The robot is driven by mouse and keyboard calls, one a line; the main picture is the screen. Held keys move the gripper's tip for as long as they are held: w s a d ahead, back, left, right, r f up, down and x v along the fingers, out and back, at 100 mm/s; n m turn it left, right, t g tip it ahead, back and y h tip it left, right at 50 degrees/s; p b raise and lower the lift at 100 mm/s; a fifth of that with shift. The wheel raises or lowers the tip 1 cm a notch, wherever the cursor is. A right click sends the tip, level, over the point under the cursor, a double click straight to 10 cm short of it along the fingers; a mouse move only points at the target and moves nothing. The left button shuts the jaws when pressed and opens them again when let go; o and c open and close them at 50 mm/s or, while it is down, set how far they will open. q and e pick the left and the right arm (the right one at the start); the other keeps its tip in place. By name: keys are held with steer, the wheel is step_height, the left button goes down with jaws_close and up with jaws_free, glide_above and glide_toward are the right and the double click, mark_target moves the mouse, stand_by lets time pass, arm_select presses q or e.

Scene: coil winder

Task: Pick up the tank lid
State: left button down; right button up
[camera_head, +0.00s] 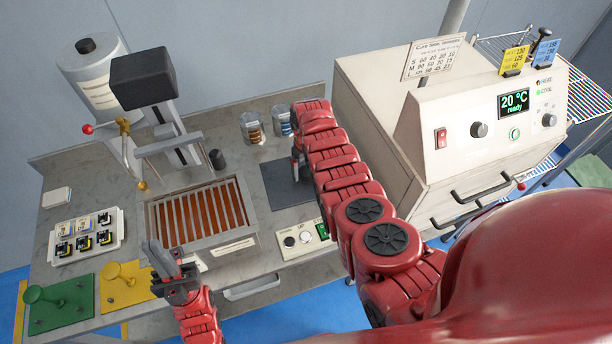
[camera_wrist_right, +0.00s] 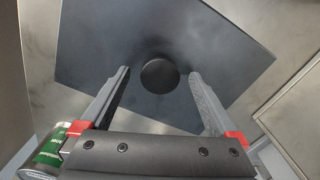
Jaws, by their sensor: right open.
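The tank lid (camera_wrist_right: 215,45) is a dark grey flat square plate with a round black knob (camera_wrist_right: 160,76) in the right wrist view. In the head view the lid (camera_head: 284,190) lies on the worktop right of the tank, partly hidden by my right arm. My right gripper (camera_wrist_right: 163,84) is open over the lid, one finger on each side of the knob, with gaps between. The tank (camera_head: 200,215) is open, with copper-coloured liquid under a grate. My left gripper (camera_head: 163,252) is in front of the tank, away from the lid; its jaw gap is unclear.
Two small cans (camera_head: 252,128) stand behind the lid. A control panel (camera_head: 303,240) is in front of it. A beige oven (camera_head: 440,135) stands to the right. A winder (camera_head: 150,90) rises behind the tank. A tray of coils (camera_head: 85,238) is at left.

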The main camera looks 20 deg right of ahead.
jaws_close()
stand_by(0.5)
steer(key=shift+r, duration=0.2)
